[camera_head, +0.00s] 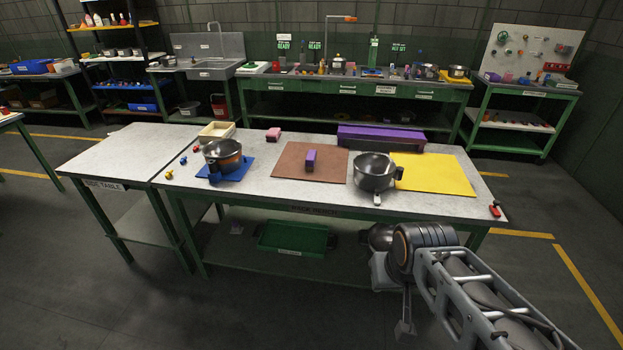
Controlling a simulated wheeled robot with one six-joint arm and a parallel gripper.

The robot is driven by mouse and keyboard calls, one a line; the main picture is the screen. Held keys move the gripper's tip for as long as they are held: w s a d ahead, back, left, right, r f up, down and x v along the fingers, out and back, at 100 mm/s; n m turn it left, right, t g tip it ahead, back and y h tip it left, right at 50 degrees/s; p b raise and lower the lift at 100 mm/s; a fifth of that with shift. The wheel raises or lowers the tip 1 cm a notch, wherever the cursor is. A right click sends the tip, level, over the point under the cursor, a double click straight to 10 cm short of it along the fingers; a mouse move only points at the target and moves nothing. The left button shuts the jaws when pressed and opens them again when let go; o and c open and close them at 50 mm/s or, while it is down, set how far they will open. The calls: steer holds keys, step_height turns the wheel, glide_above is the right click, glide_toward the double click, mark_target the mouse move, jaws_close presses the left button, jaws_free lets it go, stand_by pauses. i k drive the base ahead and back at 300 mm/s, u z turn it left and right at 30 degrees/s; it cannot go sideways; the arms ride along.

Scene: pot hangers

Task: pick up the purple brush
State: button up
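A small upright purple block (310,160), which looks like the purple brush, stands on the brown mat (282,166) in the middle of the bench. It is too small to make out any bristles. My gripper (404,326) hangs low in front of the bench at the lower right, below the tabletop in the picture and well apart from the purple block. Only a small part of it shows below my arm's wrist, so its fingers cannot be told apart.
A steel pot (374,172) stands right of the purple block, by the yellow mat (437,174). Another pot (222,154) sits on the blue mat (239,171) at left. A long purple box (381,138) lies behind. A red-handled item (495,209) lies at the right edge.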

mark_target(312, 154)
steer(key=u, duration=1.3)
steer(key=i, duration=1.75)
steer(key=z, duration=0.95)
steer(key=i, duration=0.4)
steer(key=z, duration=0.25)
